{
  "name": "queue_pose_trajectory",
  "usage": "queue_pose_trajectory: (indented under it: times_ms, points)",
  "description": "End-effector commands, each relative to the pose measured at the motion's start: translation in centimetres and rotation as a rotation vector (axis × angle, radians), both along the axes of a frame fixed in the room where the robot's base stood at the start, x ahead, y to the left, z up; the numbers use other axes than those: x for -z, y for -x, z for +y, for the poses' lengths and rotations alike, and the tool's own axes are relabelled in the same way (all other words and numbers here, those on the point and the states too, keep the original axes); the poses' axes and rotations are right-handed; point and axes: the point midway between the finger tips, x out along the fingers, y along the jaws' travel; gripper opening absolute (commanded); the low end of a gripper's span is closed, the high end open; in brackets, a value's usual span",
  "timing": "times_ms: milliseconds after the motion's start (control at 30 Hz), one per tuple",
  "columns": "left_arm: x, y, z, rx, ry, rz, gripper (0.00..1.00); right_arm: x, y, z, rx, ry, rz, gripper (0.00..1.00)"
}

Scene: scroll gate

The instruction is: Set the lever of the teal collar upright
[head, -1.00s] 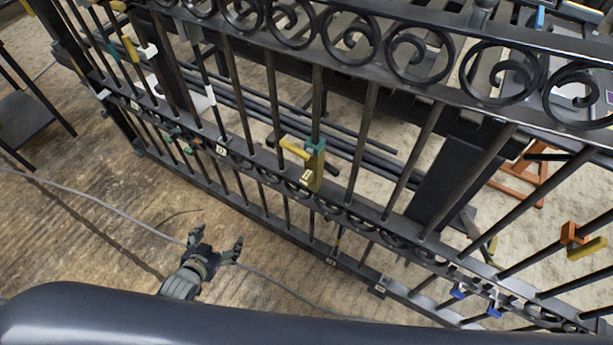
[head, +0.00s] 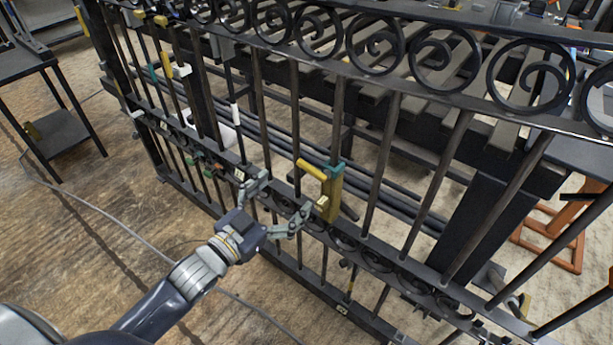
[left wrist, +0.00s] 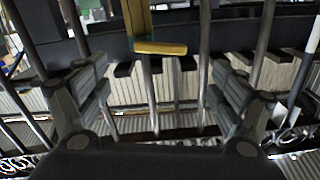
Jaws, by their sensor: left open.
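A teal collar (head: 337,170) sits on a bar of the black gate, near the middle of the head view. A yellow lever (head: 311,169) sticks out from it to the left, not upright. A yellow block with a small tag (head: 330,198) hangs below the collar. In the left wrist view, a yellow bar (left wrist: 160,47) with a teal edge shows at the top centre. My left gripper (head: 283,199) is open and empty, just left of and below the lever, its fingers spread near the gate bars. My right gripper is out of view.
The black scroll gate (head: 420,258) spans the view, with close upright bars. Another teal fitting with a yellow piece (head: 166,66) is at the upper left. A dark side table (head: 55,135) stands at the left. The wooden floor in front is clear except for a cable (head: 110,222).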

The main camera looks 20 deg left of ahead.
Motion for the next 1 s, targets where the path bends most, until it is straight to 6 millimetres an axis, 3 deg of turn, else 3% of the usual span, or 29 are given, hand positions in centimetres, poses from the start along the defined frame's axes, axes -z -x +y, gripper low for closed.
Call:
queue_pose_trajectory:
  times_ms: [500,1000]
  points:
    - [0.1,-6.5,-2.3,-0.001,0.0,0.0,0.88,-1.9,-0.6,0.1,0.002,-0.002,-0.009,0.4]
    - [0.1,-7.5,-2.7,0.0,-0.001,0.002,0.85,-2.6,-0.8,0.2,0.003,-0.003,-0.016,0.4]
